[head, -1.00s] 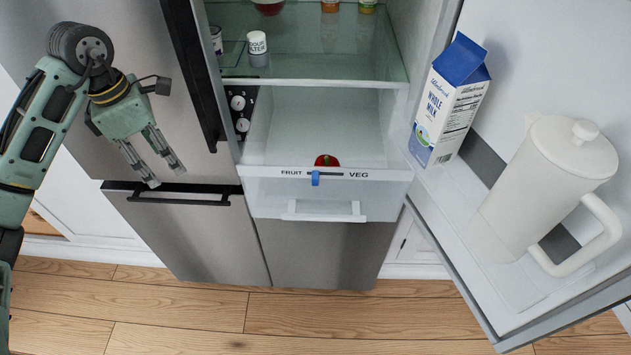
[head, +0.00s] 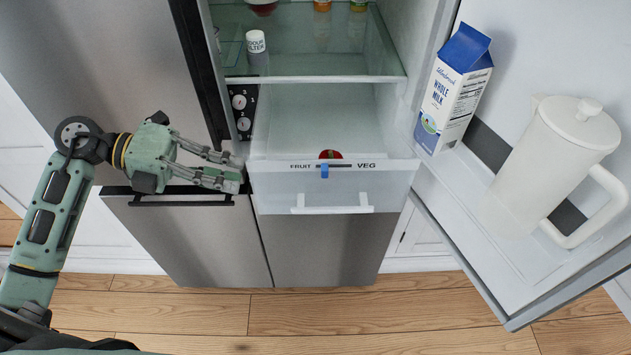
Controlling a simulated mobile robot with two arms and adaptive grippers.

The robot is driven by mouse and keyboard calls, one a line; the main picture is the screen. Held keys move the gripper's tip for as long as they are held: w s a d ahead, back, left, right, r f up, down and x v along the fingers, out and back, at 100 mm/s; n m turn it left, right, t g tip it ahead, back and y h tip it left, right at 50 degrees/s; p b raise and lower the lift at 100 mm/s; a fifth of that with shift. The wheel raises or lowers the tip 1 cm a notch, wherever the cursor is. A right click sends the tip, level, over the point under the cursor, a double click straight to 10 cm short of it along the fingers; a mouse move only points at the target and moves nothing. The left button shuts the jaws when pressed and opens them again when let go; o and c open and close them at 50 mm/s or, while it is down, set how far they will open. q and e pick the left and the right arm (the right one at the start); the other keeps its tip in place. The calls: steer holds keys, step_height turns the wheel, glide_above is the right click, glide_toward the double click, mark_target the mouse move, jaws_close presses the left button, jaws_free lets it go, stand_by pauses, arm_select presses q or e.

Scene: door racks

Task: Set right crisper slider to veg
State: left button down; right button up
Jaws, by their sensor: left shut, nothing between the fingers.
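The crisper drawer (head: 280,202) is pulled out of the fridge. Its front rim carries a dark slot with FRUIT printed at the left and VEG at the right. The blue slider tab (head: 324,172) sits toward the FRUIT end of the slot. My left gripper (head: 240,174) is shut and empty, its fingers pointing right, just left of the drawer's front left corner in the picture. I cannot tell whether it touches the drawer. It is apart from the tab. My right gripper is not in view.
A red item (head: 330,154) lies inside the drawer. A white handle (head: 332,208) is on its front. The open door at right holds a milk carton (head: 452,92) and a white pitcher (head: 552,165). Two dial knobs (head: 241,112) are left of the drawer. A glass shelf (head: 310,62) is above.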

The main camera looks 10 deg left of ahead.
arm_select(q)
steer(key=n+p, duration=0.1)
steer(key=p, duration=0.4)
glide_toward(325, 171)
steer(key=shift+h, duration=0.3)
steer(key=d+f, duration=0.2)
steer(key=s+d+f, duration=0.1)
steer(key=d+f, duration=0.1)
steer(key=shift+d, duration=0.4)
steer(key=shift+w+d+f, duration=0.15)
steer(key=shift+d, duration=0.3)
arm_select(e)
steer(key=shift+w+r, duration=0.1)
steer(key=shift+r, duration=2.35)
arm_select(q)
steer(key=d, duration=0.2)
steer(key=w+d+p, duration=0.1)
steer(key=d, duration=0.2)
steer(key=shift+w, duration=0.15)
steer(key=shift+a, duration=0.1)
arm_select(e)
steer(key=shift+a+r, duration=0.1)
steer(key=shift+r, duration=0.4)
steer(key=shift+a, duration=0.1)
